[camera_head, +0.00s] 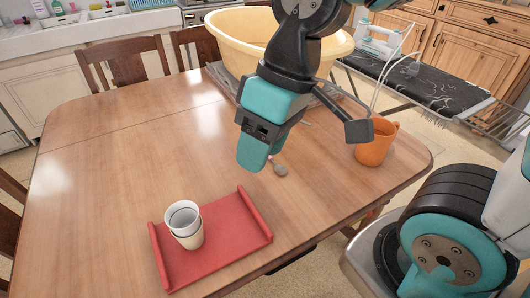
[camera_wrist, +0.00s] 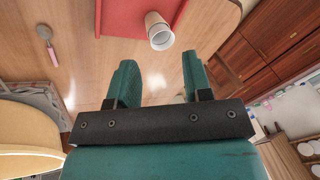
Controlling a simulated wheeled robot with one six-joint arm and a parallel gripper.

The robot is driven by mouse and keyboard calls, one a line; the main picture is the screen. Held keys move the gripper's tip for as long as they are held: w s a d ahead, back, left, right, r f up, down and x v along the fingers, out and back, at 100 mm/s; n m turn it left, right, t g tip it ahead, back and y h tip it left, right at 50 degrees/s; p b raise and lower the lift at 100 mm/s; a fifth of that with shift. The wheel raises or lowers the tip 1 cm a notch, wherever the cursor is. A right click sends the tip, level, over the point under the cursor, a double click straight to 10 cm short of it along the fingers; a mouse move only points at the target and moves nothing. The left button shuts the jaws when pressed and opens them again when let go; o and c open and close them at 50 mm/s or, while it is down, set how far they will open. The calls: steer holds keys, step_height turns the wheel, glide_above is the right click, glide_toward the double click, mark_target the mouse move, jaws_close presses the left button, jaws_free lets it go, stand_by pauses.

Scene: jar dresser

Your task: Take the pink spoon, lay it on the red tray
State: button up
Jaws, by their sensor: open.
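The pink spoon (camera_head: 279,169) lies on the wooden table, just right of my gripper's tip in the head view. In the wrist view the spoon (camera_wrist: 44,32) is at the upper left, with a greyish bowl and a pink handle. The red tray (camera_head: 245,236) lies near the front of the table, and its edge shows at the top of the wrist view (camera_wrist: 112,20). My gripper (camera_head: 252,152) hangs above the table, pointing down. In the wrist view its teal fingers (camera_wrist: 157,82) are apart with nothing between them. The exact height above the table is unclear.
White cups (camera_head: 186,226), apparently stacked, stand on the tray's left part. An orange mug (camera_head: 374,145) stands at the table's right edge. A large yellow basin (camera_head: 232,38) sits on a rack at the back. The table's left half is clear. Chairs (camera_head: 125,62) stand behind it.

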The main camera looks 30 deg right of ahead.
steer(key=w+d+f+m+h+b, duration=0.1)
steer(key=w+d+f+m, duration=0.2)
steer(key=w, duration=0.5)
steer(key=w+d+f+h+b, duration=0.1)
steer(key=w+d+f, duration=0.3)
steer(key=w, duration=0.5)
steer(key=m+h, duration=0.2)
steer(key=m, duration=0.1)
glide_above(272, 159)
step_height(272, 159, down, 19)
steer(key=shift+f+b, duration=0.1)
steer(key=shift+b, duration=0.3)
steer(key=shift+d+f+p, duration=0.1)
steer(key=shift+f+p, duration=0.25)
steer(key=shift+f, duration=2.45)
jaws_close()
